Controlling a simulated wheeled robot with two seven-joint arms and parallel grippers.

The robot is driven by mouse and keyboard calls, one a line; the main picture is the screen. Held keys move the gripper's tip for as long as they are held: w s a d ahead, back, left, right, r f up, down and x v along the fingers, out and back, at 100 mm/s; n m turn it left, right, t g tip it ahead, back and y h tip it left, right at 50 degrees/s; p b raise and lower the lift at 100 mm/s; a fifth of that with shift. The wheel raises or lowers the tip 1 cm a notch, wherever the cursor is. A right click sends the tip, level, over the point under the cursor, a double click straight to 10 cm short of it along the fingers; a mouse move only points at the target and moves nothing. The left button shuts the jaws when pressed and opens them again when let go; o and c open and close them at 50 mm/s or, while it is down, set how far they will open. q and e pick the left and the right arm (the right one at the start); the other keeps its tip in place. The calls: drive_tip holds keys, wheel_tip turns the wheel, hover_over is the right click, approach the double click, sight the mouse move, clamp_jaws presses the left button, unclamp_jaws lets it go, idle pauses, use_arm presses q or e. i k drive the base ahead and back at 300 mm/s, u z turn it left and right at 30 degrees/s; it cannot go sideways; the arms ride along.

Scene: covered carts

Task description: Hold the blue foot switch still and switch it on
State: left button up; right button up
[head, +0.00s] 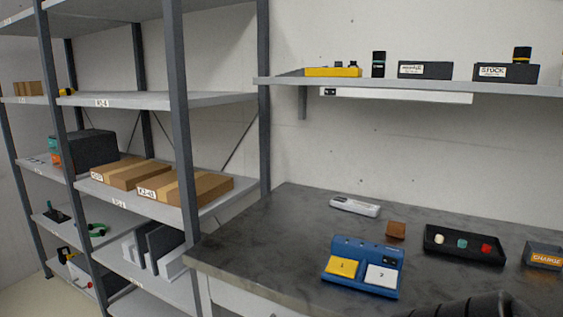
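The blue foot switch (350,247) sits on the dark grey worktop, near its front edge. It has a yellow pedal (342,267) marked 1 on the left and a white pedal (381,276) marked 2 on the right. A small dark part (393,256) is set in its back right corner; it is too small to tell whether it is a switch or how it is set. Nothing touches the foot switch. Neither gripper's fingers show in the head view.
On the worktop (265,237) are a white bar-shaped device (355,206), a brown block (396,229), a black tray (440,251) with three small coloured items, and a CHARGE box (544,256). A dark ribbed shape crosses the bottom right. Shelving (180,100) stands left; a wall shelf hangs above.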

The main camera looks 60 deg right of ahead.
sight(386, 259)
drive_tip(key=i, duration=1.65)
drive_tip(key=z, duration=2.55)
